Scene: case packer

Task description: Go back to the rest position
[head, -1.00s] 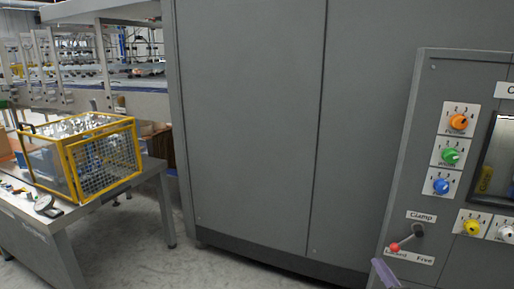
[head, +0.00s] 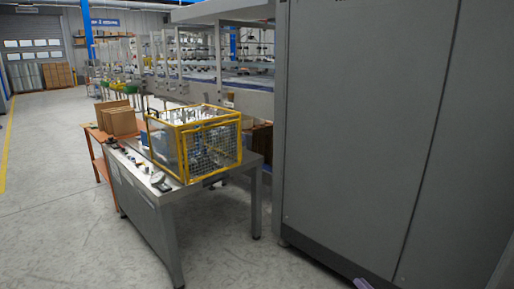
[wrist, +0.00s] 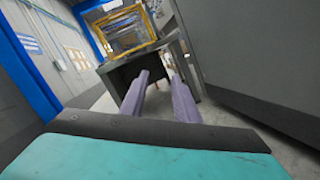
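My gripper (wrist: 160,82) shows in the wrist view as two purple fingers standing apart with nothing between them. It points toward the steel table (wrist: 122,72) and the yellow-framed cage on it, with open space between. In the head view only a small purple tip (head: 362,284) of it shows at the bottom edge, in front of the grey cabinet (head: 360,130). The rest of my arm is out of the head view.
The yellow-framed mesh cage (head: 212,150) stands on the steel table (head: 150,200). Cardboard boxes (head: 118,120) sit on an orange stand behind it. A conveyor line (head: 250,98) runs at the back. The floor (head: 60,220) at left is clear.

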